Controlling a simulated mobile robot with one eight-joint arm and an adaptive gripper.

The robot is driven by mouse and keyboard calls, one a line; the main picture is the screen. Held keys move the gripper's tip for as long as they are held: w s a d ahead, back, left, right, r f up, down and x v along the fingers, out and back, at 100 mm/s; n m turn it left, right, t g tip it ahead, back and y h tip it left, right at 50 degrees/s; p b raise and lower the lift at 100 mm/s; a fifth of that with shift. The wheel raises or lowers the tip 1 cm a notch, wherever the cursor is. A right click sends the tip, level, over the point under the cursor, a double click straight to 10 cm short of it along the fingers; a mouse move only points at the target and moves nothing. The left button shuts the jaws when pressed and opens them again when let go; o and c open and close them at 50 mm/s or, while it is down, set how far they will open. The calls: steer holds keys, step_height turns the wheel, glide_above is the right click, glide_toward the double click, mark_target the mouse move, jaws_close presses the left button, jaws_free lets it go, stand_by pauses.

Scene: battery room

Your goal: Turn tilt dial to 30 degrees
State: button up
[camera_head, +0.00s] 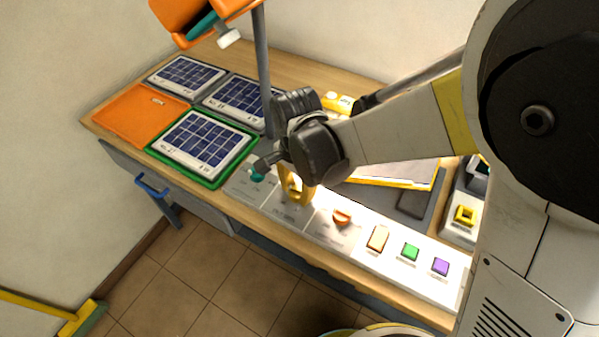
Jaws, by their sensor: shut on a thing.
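The long pale control panel (398,268) runs along the front edge of the bench. At its left end is a small teal dial (257,175), partly covered by the dark fingers of my gripper (262,165). My gripper appears shut on this teal dial; the contact is small and partly hidden. A yellow part (293,187), perhaps another dial, shows just below my dark wrist, its top hidden. An orange dial (342,216) sits further right, apart from the gripper. The printed labels and angle marks are too small to read, so the dial's angle cannot be told.
Orange (378,238), green (410,251) and purple (440,266) buttons line the panel's right. A solar panel in a green tray (160,149) lies left of my gripper, beside an orange mat (127,112). A dark pole (262,60) stands close behind my wrist.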

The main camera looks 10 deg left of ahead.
mark_target(297, 188)
steer(key=shift+m, duration=0.9)
steer(key=o, duration=1.2)
steer(key=shift+o, duration=0.2)
step_height(297, 188, up, 12)
